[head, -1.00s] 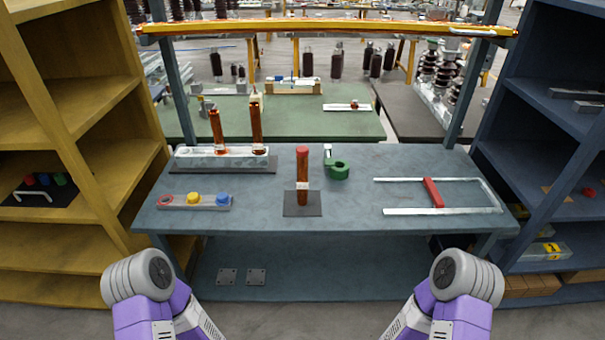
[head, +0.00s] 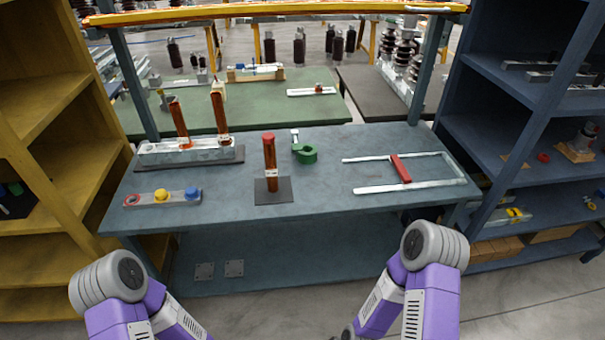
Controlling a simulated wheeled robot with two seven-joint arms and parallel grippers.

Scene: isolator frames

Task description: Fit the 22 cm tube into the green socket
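A brown tube with a red top (head: 270,165) stands upright on a dark square plate (head: 285,197) in the middle of the table. Two more brown tubes, a left one (head: 179,124) and a taller right one (head: 219,112), stand in a pale, clear-looking rack (head: 160,156) at the back left. No length marking is readable. A green ring-shaped socket (head: 310,157) with a pale upright piece behind it lies to the right of the red-topped tube; it looks empty. Only upper parts of my arms show at the bottom; both grippers are out of view.
A grey strip with red, yellow and blue knobs (head: 177,197) lies at the front left of the table. A pale U-shaped frame with a red bar (head: 401,169) lies at the right. Yellow shelves (head: 50,170) and blue shelves (head: 505,138) flank the table. Its front middle is clear.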

